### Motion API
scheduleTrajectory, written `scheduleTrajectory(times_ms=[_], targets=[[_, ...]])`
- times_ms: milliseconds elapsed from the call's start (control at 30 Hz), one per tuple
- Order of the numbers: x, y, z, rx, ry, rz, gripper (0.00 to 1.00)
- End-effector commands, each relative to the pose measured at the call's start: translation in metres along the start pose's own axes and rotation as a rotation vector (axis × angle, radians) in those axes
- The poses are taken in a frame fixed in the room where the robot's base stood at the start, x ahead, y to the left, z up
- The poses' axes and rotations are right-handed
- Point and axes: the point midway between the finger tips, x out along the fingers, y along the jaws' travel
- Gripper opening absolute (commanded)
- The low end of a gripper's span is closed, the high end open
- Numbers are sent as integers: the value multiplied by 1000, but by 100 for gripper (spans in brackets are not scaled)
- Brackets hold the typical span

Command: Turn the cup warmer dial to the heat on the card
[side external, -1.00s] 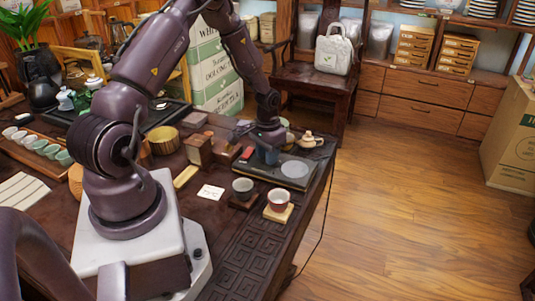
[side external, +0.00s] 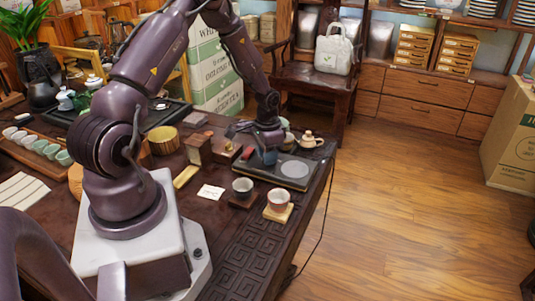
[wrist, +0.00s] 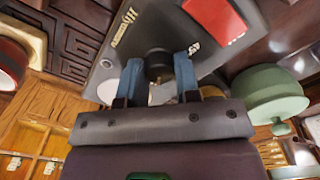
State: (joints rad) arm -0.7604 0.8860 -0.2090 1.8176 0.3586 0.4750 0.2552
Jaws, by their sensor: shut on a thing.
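The cup warmer is a flat dark slab (side external: 254,176) near the table's far right edge, with a round grey plate (side external: 295,170) on top. My gripper (side external: 270,157) points down over the warmer. In the wrist view its blue fingers (wrist: 159,72) are shut on the black round dial (wrist: 158,62). The dial's pointer cannot be made out. A small white card (side external: 211,192) lies on the table; its writing is too small to read.
A red block (side external: 247,153) sits at the warmer's left end. A grey cup (side external: 243,187) and a red-and-white cup (side external: 278,201) stand in front. A green lidded pot (wrist: 268,92) is close by in the wrist view.

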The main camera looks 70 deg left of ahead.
Motion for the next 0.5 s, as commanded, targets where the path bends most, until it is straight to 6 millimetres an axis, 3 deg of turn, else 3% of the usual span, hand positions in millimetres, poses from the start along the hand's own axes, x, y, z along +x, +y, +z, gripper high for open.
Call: scheduleTrajectory(times_ms=[67, 100, 200, 500], targets=[[-1, 0, 0, 2, -3, 0, 7], [-1, 0, 0, 1, -3, 0, 37], [-1, 0, 0, 1, -2, 0, 56], [-3, 0, 0, -1, 0, -1, 56]])
